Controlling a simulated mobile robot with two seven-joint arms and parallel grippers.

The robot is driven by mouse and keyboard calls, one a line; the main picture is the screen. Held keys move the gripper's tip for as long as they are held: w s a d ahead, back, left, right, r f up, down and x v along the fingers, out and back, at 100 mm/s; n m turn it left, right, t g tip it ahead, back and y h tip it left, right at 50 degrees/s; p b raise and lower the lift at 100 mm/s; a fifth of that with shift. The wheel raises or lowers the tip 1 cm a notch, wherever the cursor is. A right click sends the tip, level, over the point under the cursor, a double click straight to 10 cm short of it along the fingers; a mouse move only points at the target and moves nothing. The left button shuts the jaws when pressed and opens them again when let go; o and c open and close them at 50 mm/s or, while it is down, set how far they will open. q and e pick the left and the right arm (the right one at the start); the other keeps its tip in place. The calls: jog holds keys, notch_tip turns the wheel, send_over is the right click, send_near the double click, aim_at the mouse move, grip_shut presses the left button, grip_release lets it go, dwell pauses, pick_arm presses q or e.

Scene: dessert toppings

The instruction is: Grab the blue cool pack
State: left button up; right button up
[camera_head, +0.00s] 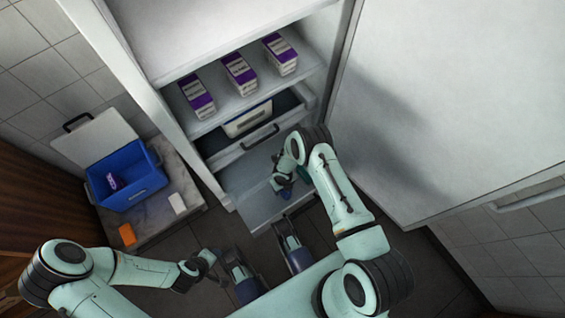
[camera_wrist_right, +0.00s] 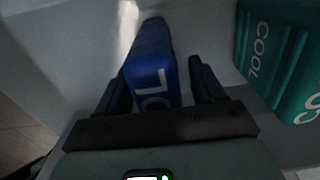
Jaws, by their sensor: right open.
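The blue cool pack (camera_wrist_right: 152,62) stands on edge in the right wrist view, with white letters on its near face. The fingers of my right gripper (camera_wrist_right: 160,90) are open, one on each side of the pack. I cannot tell whether either finger touches it. In the head view my right gripper (camera_head: 284,184) is down inside the low open compartment of the white cabinet, and the arm hides most of what is there. My left gripper (camera_head: 212,262) is low at the left, away from the cabinet; its jaws are too small to read.
A teal cool pack (camera_wrist_right: 278,50) marked COOL stands close right of my right gripper. Purple-and-white cartons (camera_head: 239,72) stand on the shelf above a drawer (camera_head: 222,158). A blue cooler box (camera_head: 128,182) is on a side table (camera_head: 186,190). The cabinet door (camera_head: 450,100) is open at the right.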

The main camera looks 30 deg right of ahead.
jog(key=shift+f, duration=0.25)
grip_shut()
jog(key=shift+r, duration=0.1)
